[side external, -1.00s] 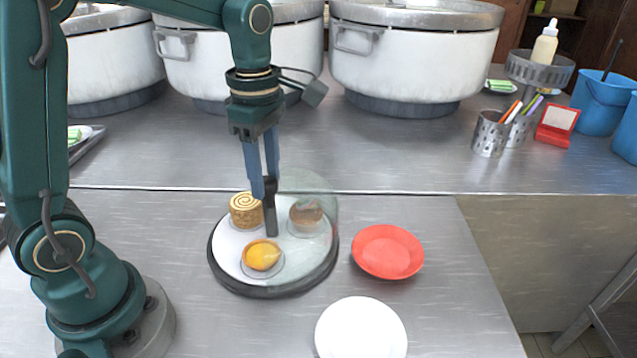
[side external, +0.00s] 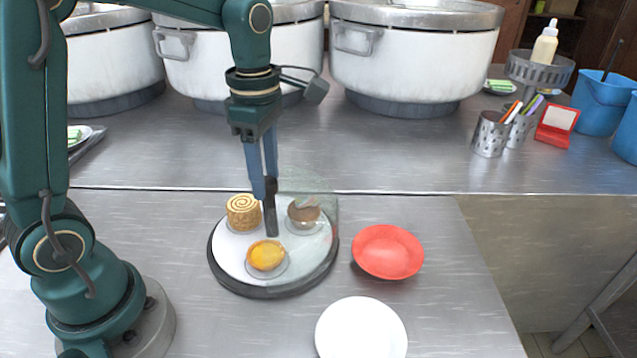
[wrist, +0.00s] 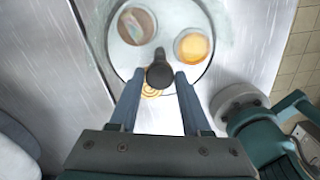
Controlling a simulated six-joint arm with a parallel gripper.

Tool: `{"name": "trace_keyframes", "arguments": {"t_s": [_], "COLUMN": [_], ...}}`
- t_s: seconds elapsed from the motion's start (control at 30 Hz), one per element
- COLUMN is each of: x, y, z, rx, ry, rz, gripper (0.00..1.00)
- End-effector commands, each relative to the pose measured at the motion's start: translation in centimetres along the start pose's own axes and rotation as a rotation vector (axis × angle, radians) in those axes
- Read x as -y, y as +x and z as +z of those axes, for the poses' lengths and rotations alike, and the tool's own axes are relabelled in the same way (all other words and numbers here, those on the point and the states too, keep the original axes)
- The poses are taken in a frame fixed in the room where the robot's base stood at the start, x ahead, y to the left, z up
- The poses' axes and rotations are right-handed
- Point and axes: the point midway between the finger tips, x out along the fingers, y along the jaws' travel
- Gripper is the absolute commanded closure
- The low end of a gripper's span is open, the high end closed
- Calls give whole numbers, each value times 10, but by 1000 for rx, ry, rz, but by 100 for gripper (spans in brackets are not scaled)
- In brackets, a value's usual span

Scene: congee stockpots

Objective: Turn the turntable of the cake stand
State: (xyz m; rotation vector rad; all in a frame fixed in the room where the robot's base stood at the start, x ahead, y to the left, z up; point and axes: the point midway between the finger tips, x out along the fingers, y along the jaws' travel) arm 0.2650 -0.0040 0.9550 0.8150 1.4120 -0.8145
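The cake stand has a white round turntable (side external: 233,258) on a dark base, with a clear dome (side external: 322,195) over its right and back part. A dark upright handle (side external: 271,222) rises from about the middle; its round top also shows in the wrist view (wrist: 159,75). My gripper (side external: 265,187) points down, its blue fingers on both sides of the handle's top, seemingly closed on it. On the turntable are a spiral roll cake (side external: 243,213) at back left, a yellow tart (side external: 265,255) at the front and a brown dessert (side external: 304,213) at right, seen through the dome.
A red plate (side external: 387,252) lies right of the stand and a white plate (side external: 361,336) in front. Large white pots (side external: 415,60) stand at the back. Utensil cups (side external: 490,135), a red case (side external: 556,125) and blue buckets (side external: 598,105) are at back right.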

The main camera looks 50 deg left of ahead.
Motion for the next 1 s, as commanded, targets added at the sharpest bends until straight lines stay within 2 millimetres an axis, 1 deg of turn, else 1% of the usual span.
{"name": "trace_keyframes", "arguments": {"t_s": [0.03, 0.07, 0.4, 0.47, 0.63, 0.8, 1.0], "x": [0, 0, 0, -1, -1, -1, 0], "y": [0, 0, -2, -7, -30, -46, -52], "z": [0, 0, 0, 0, 0, 0, 0], "rx": [1, 1, 0, 1, 2, 1, 1], "ry": [0, 0, 1, 1, 0, 0, 0], "rz": [1, 1, 1, 2, 6, 3, 1], "gripper": [29, 26, 26, 26, 26, 26, 26]}}
